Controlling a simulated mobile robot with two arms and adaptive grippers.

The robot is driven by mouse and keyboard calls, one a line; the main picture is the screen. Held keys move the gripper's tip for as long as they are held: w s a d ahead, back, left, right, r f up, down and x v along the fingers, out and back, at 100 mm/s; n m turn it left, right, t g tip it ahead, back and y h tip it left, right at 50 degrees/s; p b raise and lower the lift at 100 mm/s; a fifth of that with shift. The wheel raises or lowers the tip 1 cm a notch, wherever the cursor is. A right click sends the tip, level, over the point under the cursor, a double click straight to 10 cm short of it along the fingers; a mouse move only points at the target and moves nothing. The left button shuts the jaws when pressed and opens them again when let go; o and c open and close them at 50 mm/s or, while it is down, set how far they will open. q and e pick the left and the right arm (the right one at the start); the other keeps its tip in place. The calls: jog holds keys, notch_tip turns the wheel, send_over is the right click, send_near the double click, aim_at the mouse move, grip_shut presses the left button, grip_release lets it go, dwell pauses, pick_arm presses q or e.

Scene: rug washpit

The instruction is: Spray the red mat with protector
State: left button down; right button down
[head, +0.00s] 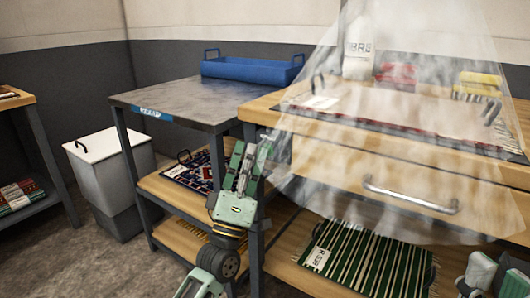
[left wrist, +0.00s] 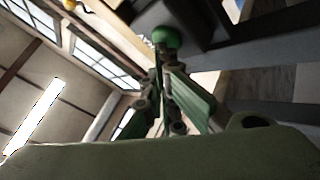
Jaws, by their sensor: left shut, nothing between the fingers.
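The red mat (head: 420,131) lies flat on the wooden bench top, with a handle and a pale label at its left end. My left gripper (head: 251,147) is shut and empty beside the bench's left front leg. In the left wrist view its fingers (left wrist: 160,78) point toward a round green knob (left wrist: 166,37); I cannot tell whether they touch. Part of my right arm shows at the lower right corner; its jaws are unclear.
A white bottle (head: 357,48), a red block (head: 397,76) and a yellow one (head: 480,83) stand behind the mat. The bench has a drawer handle (head: 410,195). A green striped mat (head: 365,260) lies below. A blue tray (head: 250,69) sits on the grey table (head: 180,97).

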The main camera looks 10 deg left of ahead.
pick_arm(q)
jog(key=shift+s+a+p, duration=0.25)
jog(key=shift+s+p, duration=0.3)
jog(key=shift+s, duration=0.35)
jog(key=shift+s, duration=0.1)
jog(key=s, duration=0.1)
jog(key=s+a+p, duration=0.1)
jog(key=s, duration=0.1)
jog(key=s+p, duration=0.1)
jog(key=shift+s+a, duration=0.25)
jog(key=shift+a, duration=0.15)
